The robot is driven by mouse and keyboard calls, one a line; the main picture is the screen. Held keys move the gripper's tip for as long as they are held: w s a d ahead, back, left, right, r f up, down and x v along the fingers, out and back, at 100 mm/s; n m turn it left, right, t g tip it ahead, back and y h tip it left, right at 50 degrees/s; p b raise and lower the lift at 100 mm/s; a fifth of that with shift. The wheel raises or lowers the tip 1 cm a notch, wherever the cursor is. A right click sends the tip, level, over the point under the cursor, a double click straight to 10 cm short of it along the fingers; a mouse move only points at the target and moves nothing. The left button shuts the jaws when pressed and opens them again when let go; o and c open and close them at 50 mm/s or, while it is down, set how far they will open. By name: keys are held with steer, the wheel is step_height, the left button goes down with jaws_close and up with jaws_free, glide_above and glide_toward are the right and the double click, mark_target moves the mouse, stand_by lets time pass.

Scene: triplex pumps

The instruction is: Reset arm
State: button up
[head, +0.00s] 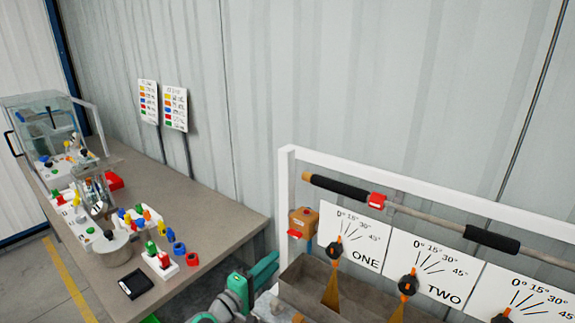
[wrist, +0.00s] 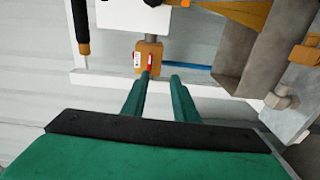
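My gripper (wrist: 160,77) has two green fingers that stand apart with nothing between them. In the head view my gripper (head: 264,268) is low, between the table and the pump frame. In the wrist view the left fingertip overlaps the lower part of an orange box (wrist: 152,50) with a red part on it; I cannot tell whether they touch. The orange box (head: 304,221) also shows in the head view, at the left end of the pump frame. Much of my arm is out of the head view.
A white frame (head: 430,190) bears a rod with black grips, a red block (head: 376,200) and angle plates ONE (head: 352,235) and TWO (head: 430,268). Grey hoppers (head: 300,280) stand below. A table (head: 205,215) at left holds coloured parts, a pot and a clear case (head: 45,120).

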steer(key=s+d+f+y, duration=0.1)
steer(key=s+f+y, duration=0.25)
steer(key=f, duration=0.45)
steer(key=s+d+f+y, duration=0.1)
steer(key=s+f+y, duration=0.1)
steer(key=s+f, duration=0.45)
steer(key=s+f+m+y, duration=0.1)
steer(key=s+f+y, duration=0.2)
steer(key=s+f, duration=0.8)
steer(key=s+d+r+m+y, duration=0.1)
steer(key=s+m, duration=0.1)
steer(key=s, duration=0.7)
steer(key=s+d+r+m+y, duration=0.1)
steer(key=s+r+m, duration=0.1)
steer(key=s, duration=0.7)
steer(key=s+d+r+m, duration=0.2)
steer(key=s+r+m, duration=0.4)
steer(key=s+r, duration=0.3)
steer(key=s, duration=0.3)
steer(key=shift+d+t, duration=0.2)
steer(key=shift+t, duration=0.1)
